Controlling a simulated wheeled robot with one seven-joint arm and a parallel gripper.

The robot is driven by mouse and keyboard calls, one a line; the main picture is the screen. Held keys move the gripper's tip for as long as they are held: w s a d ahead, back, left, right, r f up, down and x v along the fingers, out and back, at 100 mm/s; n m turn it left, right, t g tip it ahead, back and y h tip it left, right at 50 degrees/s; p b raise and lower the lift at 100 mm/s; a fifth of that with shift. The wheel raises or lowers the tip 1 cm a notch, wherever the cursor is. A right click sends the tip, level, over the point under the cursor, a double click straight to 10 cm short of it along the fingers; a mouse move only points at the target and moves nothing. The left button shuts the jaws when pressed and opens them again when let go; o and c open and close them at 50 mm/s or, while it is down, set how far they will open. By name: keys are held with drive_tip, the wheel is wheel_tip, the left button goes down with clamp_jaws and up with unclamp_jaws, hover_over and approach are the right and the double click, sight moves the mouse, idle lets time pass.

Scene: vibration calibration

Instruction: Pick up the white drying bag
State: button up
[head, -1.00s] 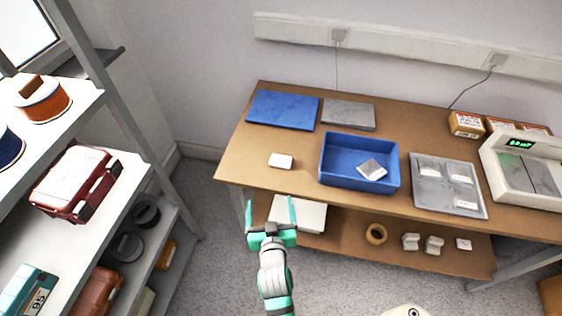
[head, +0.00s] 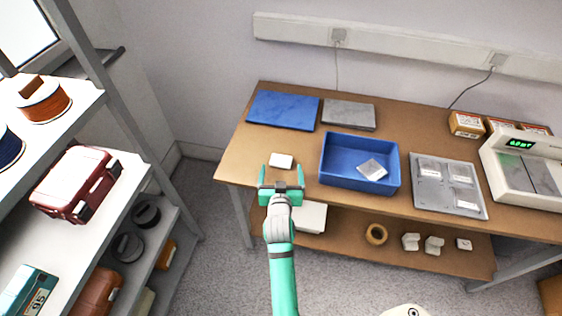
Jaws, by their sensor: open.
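A small white bag (head: 281,160) lies on the left part of the wooden table top, in front of the blue mat and left of the blue bin. My gripper (head: 282,172) is open and empty, with its two teal fingers pointing toward the bag from the near side. The fingertips appear just short of the bag, one toward each side of it. I cannot tell their height above the table. Another pale packet (head: 371,169) lies inside the blue bin (head: 327,178).
A blue mat (head: 283,110) and a grey slab (head: 348,115) lie at the back of the table (head: 237,160). A grey tray (head: 430,202) with several white packets and a scale (head: 520,165) stand right. Shelving with cases (head: 75,184) is at left.

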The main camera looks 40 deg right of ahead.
sight(281, 161)
drive_tip(key=x, duration=0.4)
drive_tip(key=shift+w, duration=0.1)
drive_tip(key=shift+a, duration=0.1)
drive_tip(key=shift+c, duration=0.7)
drive_tip(key=c, duration=1)
drive_tip(key=shift+o, duration=0.2)
drive_tip(key=shift+r, duration=0.15)
